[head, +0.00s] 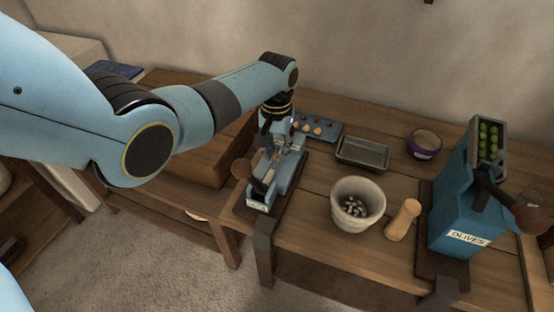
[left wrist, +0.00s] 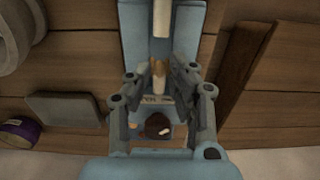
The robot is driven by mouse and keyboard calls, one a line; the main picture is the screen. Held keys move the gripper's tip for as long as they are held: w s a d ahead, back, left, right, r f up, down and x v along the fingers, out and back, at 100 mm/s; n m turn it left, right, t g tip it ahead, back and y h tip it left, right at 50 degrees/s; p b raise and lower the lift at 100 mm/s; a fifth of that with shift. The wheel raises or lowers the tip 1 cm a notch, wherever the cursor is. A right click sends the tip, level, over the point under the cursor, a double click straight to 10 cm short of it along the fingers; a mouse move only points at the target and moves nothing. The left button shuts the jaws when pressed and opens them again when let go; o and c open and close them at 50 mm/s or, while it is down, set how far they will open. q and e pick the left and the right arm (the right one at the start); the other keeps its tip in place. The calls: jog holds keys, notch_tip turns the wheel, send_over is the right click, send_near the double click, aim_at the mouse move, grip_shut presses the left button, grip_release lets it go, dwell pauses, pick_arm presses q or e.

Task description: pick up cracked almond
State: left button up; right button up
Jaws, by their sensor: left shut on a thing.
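A blue bench nutcracker (head: 287,172) with a round wooden knob (head: 241,168) stands on the wooden table. My left gripper (head: 279,148) reaches down over the nutcracker's middle. In the left wrist view, its two fingers (left wrist: 160,70) are shut on a small tan-brown thing, the cracked almond (left wrist: 158,67), in line with the nutcracker's pale rod (left wrist: 163,20). The fingers hide much of the almond, and its crack is too small to make out. My right gripper is not in view.
Behind the nutcracker is a blue tray (head: 331,136) with several nuts. To the right are a grey metal tray (head: 362,153), a purple-banded pot (head: 424,144), a mortar (head: 358,190) holding dark-and-pale pieces, a wooden pestle (head: 403,220) and a blue olive press (head: 455,215).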

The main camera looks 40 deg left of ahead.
pick_arm(q)
jog(key=shift+r, duration=0.15)
notch_tip(320, 180, up, 4)
jog(key=p, duration=0.4)
jog(key=shift+r, duration=0.9)
